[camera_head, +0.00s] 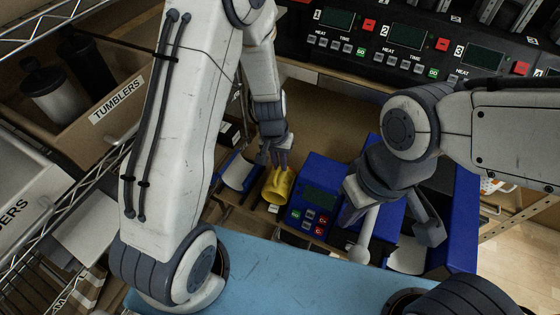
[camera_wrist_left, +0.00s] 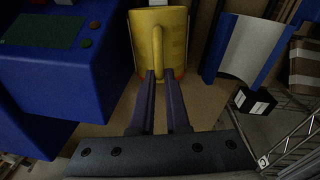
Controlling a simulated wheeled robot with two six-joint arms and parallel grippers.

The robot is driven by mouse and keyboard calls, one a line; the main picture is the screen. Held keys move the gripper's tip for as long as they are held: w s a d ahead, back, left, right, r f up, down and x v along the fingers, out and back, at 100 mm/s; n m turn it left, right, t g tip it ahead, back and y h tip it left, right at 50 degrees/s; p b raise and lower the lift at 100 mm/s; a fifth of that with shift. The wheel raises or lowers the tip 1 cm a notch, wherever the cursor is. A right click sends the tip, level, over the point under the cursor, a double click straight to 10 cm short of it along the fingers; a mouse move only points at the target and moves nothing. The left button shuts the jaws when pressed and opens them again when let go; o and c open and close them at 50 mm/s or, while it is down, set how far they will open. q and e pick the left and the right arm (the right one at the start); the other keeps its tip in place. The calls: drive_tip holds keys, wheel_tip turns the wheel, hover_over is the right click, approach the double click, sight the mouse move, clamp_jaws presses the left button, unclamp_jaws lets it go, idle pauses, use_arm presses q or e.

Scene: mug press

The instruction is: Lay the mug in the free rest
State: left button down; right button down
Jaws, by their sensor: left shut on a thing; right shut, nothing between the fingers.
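The yellow mug (camera_head: 279,186) hangs beside the blue press's control box, and it also shows in the left wrist view (camera_wrist_left: 177,42). My left gripper (camera_head: 280,158) is shut on its handle; in the left wrist view the fingertips (camera_wrist_left: 160,76) meet at the handle's lower end. A curved pale rest (camera_head: 238,172) with blue sides is empty, left of the mug; in the left wrist view this rest (camera_wrist_left: 250,48) is on the right. A second curved pale rest (camera_head: 408,257) lies at right, partly hidden. My right gripper (camera_head: 350,215) is shut and empty above the press, its fingertips unclear.
The blue control box (camera_head: 319,196) stands close right of the mug. A pale round-ended rod (camera_head: 366,235) rises near my right gripper. A patterned mug (camera_head: 493,185) stands far right. A tumblers bin (camera_head: 118,102) and wire racks are at left; a numbered heater panel (camera_head: 395,48) is behind.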

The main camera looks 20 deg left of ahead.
use_arm(q)
drive_tip(key=shift+f+b, duration=0.55)
drive_tip(key=shift+f, duration=0.35)
unclamp_jaws()
drive_tip(key=shift+r, duration=0.2)
idle(0.3)
drive_tip(key=shift+r+p, duration=3.6)
drive_tip(key=shift+r, duration=0.25)
